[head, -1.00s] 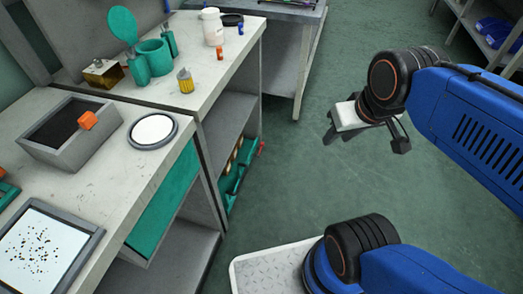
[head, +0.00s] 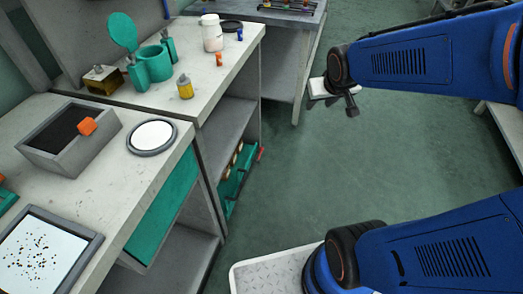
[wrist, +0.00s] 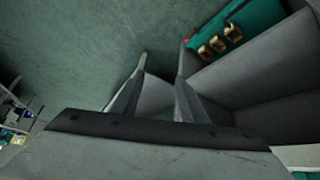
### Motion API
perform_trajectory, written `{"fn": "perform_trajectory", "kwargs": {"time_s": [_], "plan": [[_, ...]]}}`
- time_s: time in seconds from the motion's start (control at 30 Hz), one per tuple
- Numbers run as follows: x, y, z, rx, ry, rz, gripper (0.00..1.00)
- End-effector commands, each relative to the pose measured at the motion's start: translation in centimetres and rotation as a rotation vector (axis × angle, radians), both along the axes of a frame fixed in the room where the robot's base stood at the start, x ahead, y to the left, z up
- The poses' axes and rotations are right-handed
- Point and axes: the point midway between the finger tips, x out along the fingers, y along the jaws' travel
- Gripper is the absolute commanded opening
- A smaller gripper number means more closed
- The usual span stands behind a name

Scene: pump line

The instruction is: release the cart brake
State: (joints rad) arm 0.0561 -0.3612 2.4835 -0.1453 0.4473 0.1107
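A low teal cart or tray (head: 238,182) holding several brass pieces stands at the shelving's lower right, with a small red part (head: 260,153) at its far end. In the wrist view the teal cart (wrist: 255,30) is at the upper right, and its red part (wrist: 188,44) is at its left end. I cannot tell whether the red part is the brake. My gripper (wrist: 162,57) is open and empty, its two fingers apart. In the head view my gripper is small and mostly hidden by my wrist, to the right of the bench and apart from the cart.
Another table (head: 285,60) stands behind. The green floor (head: 300,185) between bench and arm is clear.

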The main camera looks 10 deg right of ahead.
Motion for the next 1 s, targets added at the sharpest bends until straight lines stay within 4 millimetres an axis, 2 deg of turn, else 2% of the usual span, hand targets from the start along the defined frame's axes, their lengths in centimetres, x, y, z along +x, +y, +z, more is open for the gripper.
{"fn": "perform_trajectory", "kwargs": {"time_s": [0.2,0.5,0.8,1.0], "plan": [[5.8,-1.1,-3.0,-0.006,-0.045,0.001,0.4],[13.0,-2.0,-7.8,0.009,-0.115,0.017,0.4],[18.9,-2.5,-13.8,0.052,-0.182,0.043,0.4],[22.0,-2.4,-18.3,0.098,-0.224,0.063,0.4]]}}
